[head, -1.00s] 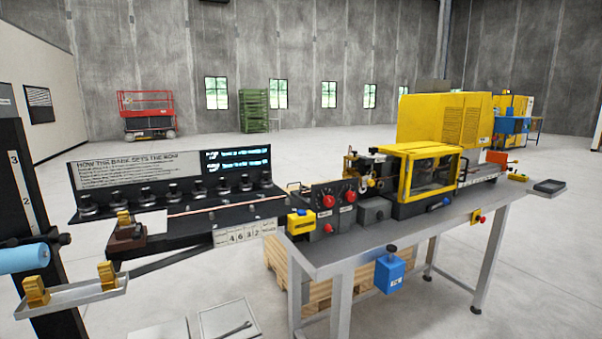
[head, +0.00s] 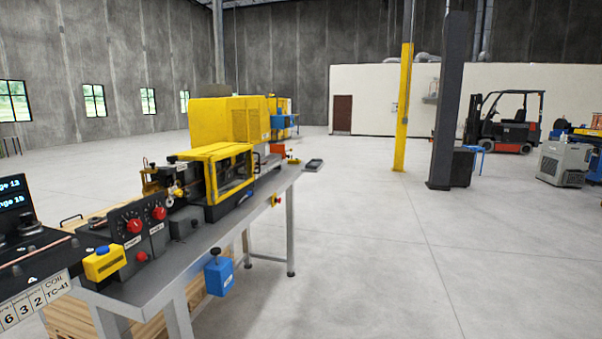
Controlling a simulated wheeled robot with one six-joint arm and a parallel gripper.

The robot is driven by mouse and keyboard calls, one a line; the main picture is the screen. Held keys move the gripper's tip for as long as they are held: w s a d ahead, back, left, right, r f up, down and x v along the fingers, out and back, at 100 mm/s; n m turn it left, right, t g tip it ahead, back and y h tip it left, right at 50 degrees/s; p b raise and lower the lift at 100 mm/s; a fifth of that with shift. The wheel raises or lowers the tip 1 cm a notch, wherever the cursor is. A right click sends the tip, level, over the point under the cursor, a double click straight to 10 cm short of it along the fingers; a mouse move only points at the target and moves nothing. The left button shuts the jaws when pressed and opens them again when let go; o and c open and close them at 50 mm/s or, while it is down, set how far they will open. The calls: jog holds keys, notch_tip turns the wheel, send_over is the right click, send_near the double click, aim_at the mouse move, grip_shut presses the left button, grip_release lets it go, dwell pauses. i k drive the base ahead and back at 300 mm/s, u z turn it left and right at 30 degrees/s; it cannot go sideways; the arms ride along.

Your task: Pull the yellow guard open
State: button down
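The yellow guard (head: 228,172) is a yellow-framed box with clear panels on the machine, at the left of the head view. It sits over a dark base on the grey bench (head: 186,263) and looks closed.
A control box with red knobs (head: 134,226) and a yellow box (head: 103,263) stand at the bench's near end. A blue box (head: 218,276) hangs at the bench's front edge. Open concrete floor (head: 400,250) lies to the right, with a dark column (head: 450,110) and a forklift (head: 505,125) farther back.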

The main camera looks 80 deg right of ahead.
aim_at(219, 154)
jog(key=z, duration=1.55)
jog(key=k, duration=0.6)
jog(key=z, duration=0.05)
jog(key=i, duration=0.5)
jog(key=z, duration=1.35)
jog(key=i, duration=1.7)
jog(key=u, duration=0.25)
